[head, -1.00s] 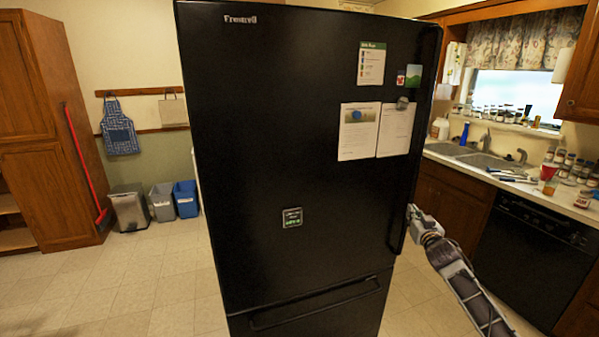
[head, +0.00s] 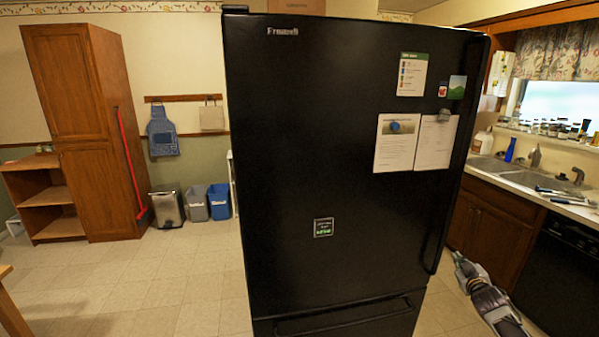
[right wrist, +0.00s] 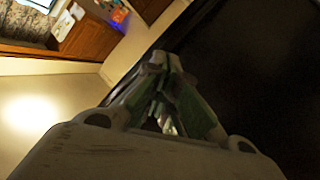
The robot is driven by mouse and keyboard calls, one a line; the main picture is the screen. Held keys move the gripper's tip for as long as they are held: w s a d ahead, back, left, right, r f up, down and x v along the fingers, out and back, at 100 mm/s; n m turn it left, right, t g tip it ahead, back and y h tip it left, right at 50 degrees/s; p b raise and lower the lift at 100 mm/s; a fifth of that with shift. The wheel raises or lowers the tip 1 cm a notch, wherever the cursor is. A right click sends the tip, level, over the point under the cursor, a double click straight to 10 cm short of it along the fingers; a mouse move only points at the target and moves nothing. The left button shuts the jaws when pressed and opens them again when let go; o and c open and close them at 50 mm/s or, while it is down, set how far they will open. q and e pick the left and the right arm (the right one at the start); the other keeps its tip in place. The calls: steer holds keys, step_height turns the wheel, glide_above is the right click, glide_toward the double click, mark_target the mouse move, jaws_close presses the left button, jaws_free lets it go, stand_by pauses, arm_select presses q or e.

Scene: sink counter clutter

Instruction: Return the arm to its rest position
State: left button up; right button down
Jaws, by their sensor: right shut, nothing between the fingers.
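My right arm comes in at the lower right of the head view. Its gripper (head: 459,258) is low beside the right edge of the black fridge (head: 330,130), below the lower end of the fridge door handle (head: 455,170). I cannot tell from the head view how wide the gap to the fridge is. In the right wrist view the gripper fingers (right wrist: 170,66) are drawn together and hold nothing. The fridge's dark side fills the right of that view. My left gripper is not in view.
A sink counter (head: 530,185) with a dark dishwasher (head: 560,270) stands at the right, near my right arm. A wooden cabinet (head: 80,110), a broom and several bins (head: 195,203) stand at the left back. Tiled floor (head: 150,285) is clear at the left front. A wooden edge (head: 12,310) shows lower left.

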steer(key=s+f+g, duration=0.2)
steer(key=s+f, duration=0.2)
steer(key=f, duration=0.8)
steer(key=s+f+g, duration=0.2)
steer(key=s+f, duration=0.1)
steer(key=f, duration=0.8)
steer(key=s+a+f+g+y, duration=0.1)
steer(key=s+a+f+g, duration=0.15)
steer(key=s+f, duration=0.65)
steer(key=s+a+f+g, duration=0.1)
steer(key=s+a+f, duration=0.3)
steer(key=s+f, duration=0.55)
steer(key=s+a+f+g+y, duration=0.1)
steer(key=s+a+f+g, duration=0.1)
steer(key=s+a+f, duration=0.5)
steer(key=s+a+f+g, duration=0.2)
steer(key=s+a+f, duration=0.1)
steer(key=s+f, duration=0.7)
steer(key=s+a+f+g, duration=0.1)
steer(key=s+a, duration=0.3)
steer(key=s, duration=0.4)
steer(key=s+a+f+g+y, duration=0.1)
steer(key=s+a+f, duration=0.1)
steer(key=s+a, duration=0.3)
steer(key=s+a+f+g, duration=0.1)
steer(key=s+a, duration=0.3)
steer(key=s, duration=0.7)
steer(key=shift+s+a+f+m+y, duration=0.15)
steer(key=shift+s+f+m+y, duration=0.15)
steer(key=shift+y, duration=0.1)
